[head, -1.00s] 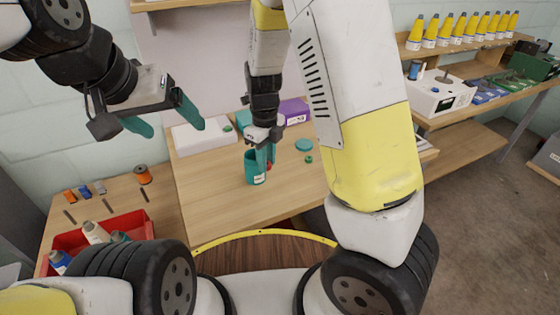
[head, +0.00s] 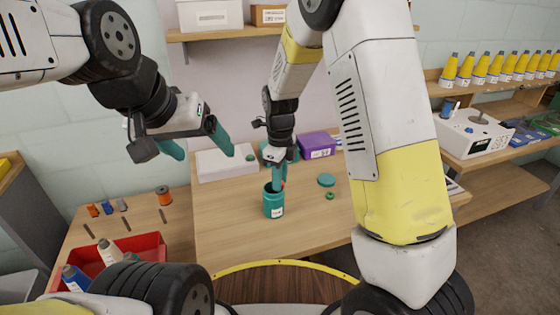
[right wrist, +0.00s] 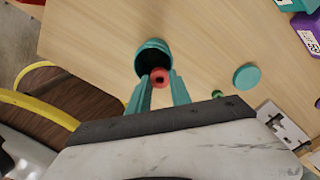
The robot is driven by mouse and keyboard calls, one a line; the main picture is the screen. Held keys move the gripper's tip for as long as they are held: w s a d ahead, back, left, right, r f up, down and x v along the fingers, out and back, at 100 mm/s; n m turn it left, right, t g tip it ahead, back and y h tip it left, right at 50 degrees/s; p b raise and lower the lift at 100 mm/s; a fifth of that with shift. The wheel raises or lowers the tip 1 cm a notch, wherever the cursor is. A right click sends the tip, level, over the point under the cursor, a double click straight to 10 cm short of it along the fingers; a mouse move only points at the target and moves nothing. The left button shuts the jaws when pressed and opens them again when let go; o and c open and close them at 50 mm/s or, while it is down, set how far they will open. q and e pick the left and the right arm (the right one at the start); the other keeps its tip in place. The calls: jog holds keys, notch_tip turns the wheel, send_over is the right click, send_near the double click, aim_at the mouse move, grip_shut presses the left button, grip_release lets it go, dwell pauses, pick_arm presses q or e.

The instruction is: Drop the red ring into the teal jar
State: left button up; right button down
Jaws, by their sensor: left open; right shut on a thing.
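The open teal jar (head: 273,205) stands upright on the wooden table, with a white label on its side. My right gripper (head: 281,182) is at the jar's mouth, pointing down. It is shut on the red ring (right wrist: 159,77), held between its teal fingertips (right wrist: 160,86). In the right wrist view the ring overlaps the near edge of the dark opening of the jar (right wrist: 154,47). I cannot tell whether the ring is below the rim. In the head view only a bit of red shows beside the fingers. My left gripper (head: 203,148) is open and empty, high at the left.
A teal lid (head: 326,180) and a small green piece (head: 330,196) lie right of the jar. A purple box (head: 317,145) and a white box (head: 226,162) are behind. A red tray (head: 148,248) with bottles stands at the left. The table in front of the jar is clear.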

jog(key=shift+f, duration=0.1)
jog(key=c, duration=1.1)
grip_release()
notch_tip(320, 180, up, 8)
jog(key=shift+f, duration=0.1)
